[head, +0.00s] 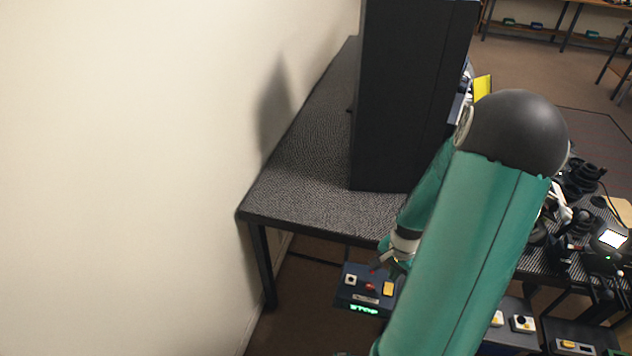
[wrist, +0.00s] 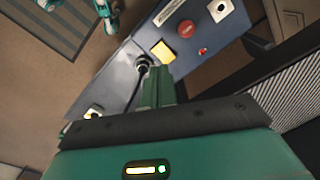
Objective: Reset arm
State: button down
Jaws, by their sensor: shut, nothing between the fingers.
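My arm reaches down across the head view to a dark blue control box (head: 345,298) beyond the table's front edge. The box has a white-plated button (head: 350,280), a red button (head: 371,286), a yellow button (head: 388,288) and a green lit display (head: 364,309) that seems to read STOP. My gripper (head: 388,266) is just above the box, partly hidden by my arm. In the wrist view its shut, empty fingers (wrist: 159,74) point at the yellow button (wrist: 163,52), very close to its edge. I cannot tell whether they touch. The red button (wrist: 187,28) lies just beyond.
A tall black cabinet (head: 410,100) stands on the grey patterned table (head: 310,170), beside a pale wall (head: 130,180). More control boxes (head: 522,322) sit at the lower right. Dark lens parts (head: 580,180) crowd a bench at right.

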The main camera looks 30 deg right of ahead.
jog(key=w+a+r+n+t+h, duration=0.1)
jog(key=w+a+r+n, duration=0.3)
jog(key=a+r, duration=0.45)
jog(key=w+a+r+n+t+h, duration=0.15)
jog(key=w+a+r+n, duration=0.3)
jog(key=r, duration=0.65)
jog(key=s+a+r+n+t+y, duration=0.1)
jog(key=s+a+r+n, duration=0.2)
jog(key=a+r, duration=0.3)
jog(key=s+a+r+n+t+y, duration=0.1)
jog(key=s+a+r+n+t, duration=0.1)
jog(key=a+r, duration=0.5)
jog(key=s+a+n, duration=0.1)
jog(key=a+n, duration=0.1)
jog(key=a, duration=0.2)
jog(key=shift+s+a+r, duration=0.2)
jog(key=shift+s+r, duration=0.05)
jog(key=shift+s, duration=0.05)
jog(key=shift+y, duration=0.25)
